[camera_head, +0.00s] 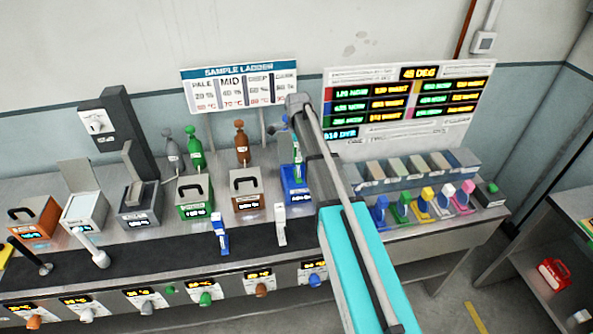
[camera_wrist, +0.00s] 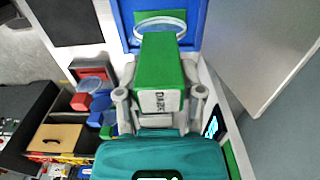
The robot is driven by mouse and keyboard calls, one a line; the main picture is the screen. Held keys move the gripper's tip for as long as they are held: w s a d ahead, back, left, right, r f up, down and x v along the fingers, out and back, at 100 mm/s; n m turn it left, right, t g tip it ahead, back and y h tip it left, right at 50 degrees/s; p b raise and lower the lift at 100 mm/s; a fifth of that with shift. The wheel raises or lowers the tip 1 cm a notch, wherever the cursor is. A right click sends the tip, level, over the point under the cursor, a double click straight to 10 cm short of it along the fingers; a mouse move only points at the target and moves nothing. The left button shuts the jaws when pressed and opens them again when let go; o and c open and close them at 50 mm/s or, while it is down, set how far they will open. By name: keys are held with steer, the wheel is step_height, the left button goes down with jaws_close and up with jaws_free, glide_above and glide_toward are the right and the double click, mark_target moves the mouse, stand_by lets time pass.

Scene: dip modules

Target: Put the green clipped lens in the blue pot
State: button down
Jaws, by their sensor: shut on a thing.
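The green clipped lens (camera_wrist: 160,72) is a green block with a label on its end and a clear round lens in front. My gripper (camera_wrist: 158,103) is shut on the green block, one finger on each side. In the head view the green lens (camera_head: 298,172) is upright at the blue pot (camera_head: 296,190). In the wrist view the blue pot (camera_wrist: 190,38) frames the lens end. I cannot tell how deep the lens sits in it. In the head view my gripper (camera_head: 297,150) is partly hidden by my arm.
Green (camera_head: 195,196) and brown (camera_head: 246,190) pots stand left of the blue one. A white clip (camera_head: 280,226) and a blue-white clip (camera_head: 220,234) stand on the dark front strip. Several coloured clips (camera_head: 423,205) stand at the right. A sign (camera_head: 240,88) rises behind.

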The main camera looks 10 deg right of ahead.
mark_target(298, 164)
steer(key=shift+f+b, duration=1.45)
steer(key=shift+f, duration=0.4)
steer(key=shift+f+b, duration=1.85)
steer(key=shift+b, duration=0.05)
steer(key=shift+f, duration=0.25)
steer(key=shift+c, duration=1.1)
jaws_free()
steer(key=shift+r, duration=0.1)
steer(key=shift+r, duration=0.15)
step_height(298, 164, up, 12)
steer(key=p, duration=1.2)
